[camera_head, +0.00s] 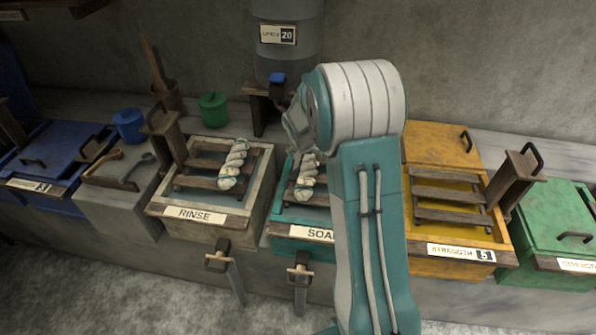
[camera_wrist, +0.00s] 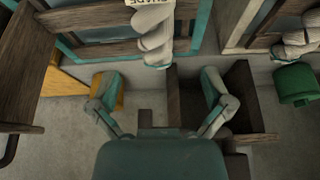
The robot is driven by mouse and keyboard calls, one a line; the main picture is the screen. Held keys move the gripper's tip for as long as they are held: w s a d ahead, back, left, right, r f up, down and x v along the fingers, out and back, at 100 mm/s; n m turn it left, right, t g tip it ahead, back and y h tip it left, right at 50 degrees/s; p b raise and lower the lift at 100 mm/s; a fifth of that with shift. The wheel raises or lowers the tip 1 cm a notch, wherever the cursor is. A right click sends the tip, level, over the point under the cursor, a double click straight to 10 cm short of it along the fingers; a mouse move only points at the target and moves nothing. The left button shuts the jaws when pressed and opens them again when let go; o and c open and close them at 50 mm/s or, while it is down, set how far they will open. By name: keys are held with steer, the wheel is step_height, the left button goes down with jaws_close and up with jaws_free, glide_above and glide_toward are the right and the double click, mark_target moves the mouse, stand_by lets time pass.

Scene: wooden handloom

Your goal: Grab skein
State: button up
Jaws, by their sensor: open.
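A pale twisted skein (camera_head: 306,178) with teal marks lies across the wooden slats of the teal SOAK tub (camera_head: 292,232). The same skein shows in the wrist view (camera_wrist: 155,38), at the top centre, with a partly cut-off tag. A second pale skein (camera_head: 233,165) lies on the slats of the RINSE tub (camera_head: 180,226); it appears at the right edge of the wrist view (camera_wrist: 297,38). My gripper (camera_wrist: 158,88) is open and empty, its two fingers spread. The nearer skein lies beyond the fingertips, between their lines. In the head view my arm hides part of the SOAK tub.
A yellow STRENGTH tub (camera_head: 428,233) stands right of my arm. A grey barrel (camera_head: 289,55) on a wooden stand is behind the tubs. A green canister (camera_head: 213,110) and blue canister (camera_head: 129,125) stand on the back ledge. Wooden posts rise beside several tubs.

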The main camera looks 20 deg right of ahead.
mark_target(307, 169)
steer(key=d+f, duration=0.1)
steer(key=f, duration=0.1)
steer(key=w+d+f, duration=0.1)
steer(key=f, duration=0.1)
steer(key=shift+d, duration=0.2)
steer(key=shift+w+d+f, duration=0.1)
steer(key=shift+w+f, duration=0.1)
steer(key=shift+f, duration=0.35)
steer(key=f, duration=0.2)
steer(key=w+f, duration=0.1)
steer(key=f, duration=0.1)
steer(key=shift+a+f, duration=0.15)
steer(key=shift+a, duration=0.05)
steer(key=shift+w+d+f, duration=0.1)
steer(key=shift+d+f, duration=0.15)
steer(key=shift+d, duration=0.3)
steer(key=shift+a, duration=0.1)
steer(key=c, duration=0.7)
steer(key=shift+a, duration=0.15)
steer(key=c, duration=0.3)
steer(key=shift+a, duration=0.15)
